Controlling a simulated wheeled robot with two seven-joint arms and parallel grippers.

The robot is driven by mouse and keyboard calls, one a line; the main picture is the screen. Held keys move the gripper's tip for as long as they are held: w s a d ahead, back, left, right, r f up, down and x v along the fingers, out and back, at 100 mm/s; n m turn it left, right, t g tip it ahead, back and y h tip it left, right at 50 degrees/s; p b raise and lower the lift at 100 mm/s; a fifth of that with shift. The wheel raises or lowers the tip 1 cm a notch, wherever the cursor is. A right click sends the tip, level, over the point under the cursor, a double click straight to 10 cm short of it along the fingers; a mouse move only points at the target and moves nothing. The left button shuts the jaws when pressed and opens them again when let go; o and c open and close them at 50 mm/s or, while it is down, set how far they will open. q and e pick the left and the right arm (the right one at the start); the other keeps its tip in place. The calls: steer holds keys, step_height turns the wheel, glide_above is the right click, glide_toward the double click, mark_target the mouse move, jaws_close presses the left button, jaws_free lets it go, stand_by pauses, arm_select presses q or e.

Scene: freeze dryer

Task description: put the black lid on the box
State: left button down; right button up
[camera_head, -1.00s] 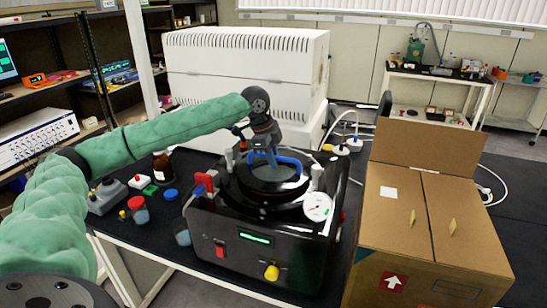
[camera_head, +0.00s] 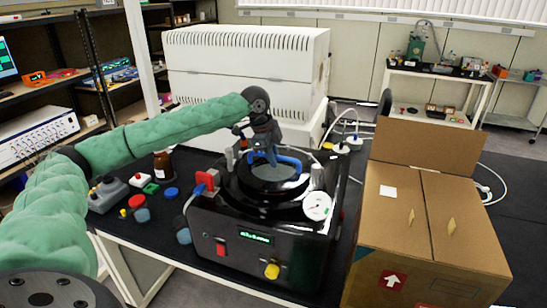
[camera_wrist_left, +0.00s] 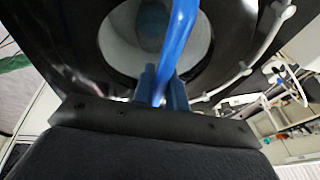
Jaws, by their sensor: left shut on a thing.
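The black lid (camera_head: 298,187) has a clear round middle and a blue handle (camera_head: 289,161). My left gripper (camera_head: 268,159) comes down from above and is shut on the handle. The lid is level or nearly so over the round top opening of the black box (camera_head: 222,222); I cannot tell whether it rests on the rim. In the left wrist view the handle (camera_wrist_left: 183,30) runs between the fingertips (camera_wrist_left: 163,92), with the round pale middle of the lid behind it. My right gripper is not in view.
A round white gauge (camera_head: 317,206) and a red clamp (camera_head: 206,182) stand at the box's top edge. A cardboard box (camera_head: 420,225) is close on the right. Small jars and a brown bottle (camera_head: 163,166) are on the left of the dark table. A large white unit (camera_head: 245,70) stands behind.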

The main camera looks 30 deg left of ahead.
arm_select(q)
steer(key=shift+f, duration=0.6)
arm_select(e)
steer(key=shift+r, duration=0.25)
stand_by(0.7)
arm_select(q)
steer(key=c, duration=1.3)
jaws_free()
steer(key=shift+c, duration=0.2)
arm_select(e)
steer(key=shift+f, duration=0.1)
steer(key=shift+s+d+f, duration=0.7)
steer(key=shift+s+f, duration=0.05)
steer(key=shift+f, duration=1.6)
arm_select(q)
steer(key=shift+b+v, duration=0.45)
steer(key=shift+v, duration=0.95)
steer(key=shift+b+v, duration=0.65)
steer(key=shift+v, duration=1.85)
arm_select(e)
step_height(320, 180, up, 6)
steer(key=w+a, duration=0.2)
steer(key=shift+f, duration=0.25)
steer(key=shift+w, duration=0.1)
